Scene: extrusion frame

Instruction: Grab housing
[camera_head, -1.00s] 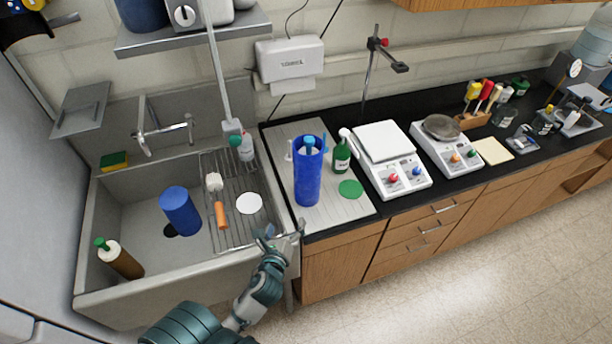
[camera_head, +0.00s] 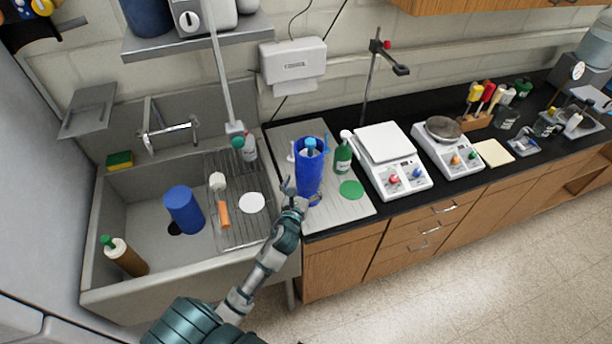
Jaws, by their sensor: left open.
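A tall blue cylindrical housing (camera_head: 310,168) stands upright on the grey ribbed drainboard right of the sink, with a lighter blue piece showing in its open top. My left gripper (camera_head: 302,193) is open at the near side of its lower part. One finger is at its left and the other in front of its lower right. I cannot tell whether the fingers touch it. My right gripper is not in view.
A green bottle (camera_head: 343,156) and a green disc (camera_head: 351,190) are just right of the housing on the drainboard (camera_head: 338,212). A wire rack (camera_head: 240,232) with a brush and white disc lies over the sink at left.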

